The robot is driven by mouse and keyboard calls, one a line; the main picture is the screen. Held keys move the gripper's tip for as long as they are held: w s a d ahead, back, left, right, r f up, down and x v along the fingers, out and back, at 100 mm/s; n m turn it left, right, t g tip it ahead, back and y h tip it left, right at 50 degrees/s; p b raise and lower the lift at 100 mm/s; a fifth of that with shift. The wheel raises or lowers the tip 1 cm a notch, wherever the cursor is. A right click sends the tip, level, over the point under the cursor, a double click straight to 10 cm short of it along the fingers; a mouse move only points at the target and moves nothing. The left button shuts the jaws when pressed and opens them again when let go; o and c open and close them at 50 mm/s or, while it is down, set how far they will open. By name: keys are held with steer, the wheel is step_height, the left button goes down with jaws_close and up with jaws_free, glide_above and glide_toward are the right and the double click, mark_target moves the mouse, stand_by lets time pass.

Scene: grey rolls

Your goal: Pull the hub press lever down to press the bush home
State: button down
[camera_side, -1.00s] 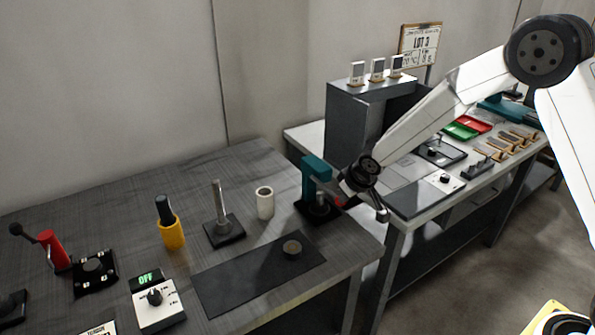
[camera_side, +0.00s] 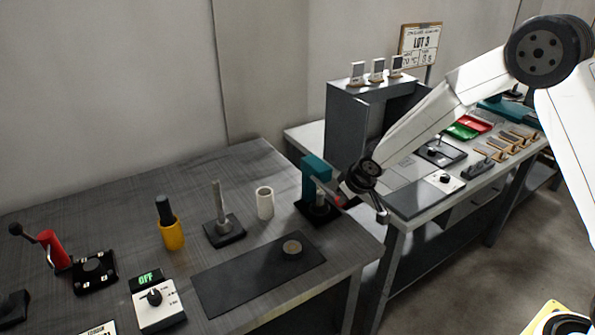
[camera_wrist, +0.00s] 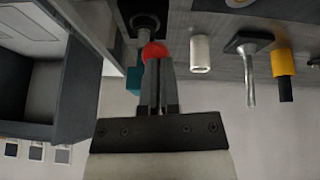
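The hub press (camera_side: 317,172) is teal and stands on a black base near the bench's back right corner. Its lever slopes down to the right to a red knob (camera_side: 340,201), partly hidden by my gripper. In the wrist view the knob (camera_wrist: 153,50) is at my fingertips. My gripper (camera_wrist: 158,62) has its fingers close together, with only a narrow gap between them, and it appears to touch the knob rather than surround it. The press frame shows left of the fingers. I cannot make out the bush under the ram.
A white cylinder (camera_side: 265,202), a grey post on a base (camera_side: 219,212) and a yellow holder (camera_side: 172,234) stand left of the press. A dark grey cabinet (camera_side: 347,130) stands behind my gripper.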

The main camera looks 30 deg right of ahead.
steer(key=s+a+r, duration=0.1)
steer(key=s+r, duration=0.4)
steer(key=s, duration=0.5)
steer(key=shift+r, duration=0.25)
steer(key=shift+s, duration=0.1)
stand_by(0.4)
steer(key=s+d+m+g, duration=0.1)
steer(key=s+d+g, duration=0.1)
steer(key=s, duration=1.1)
steer(key=shift+s+d+f+m+g, duration=0.25)
steer(key=shift+m+g, duration=0.15)
steer(key=shift+g, duration=0.1)
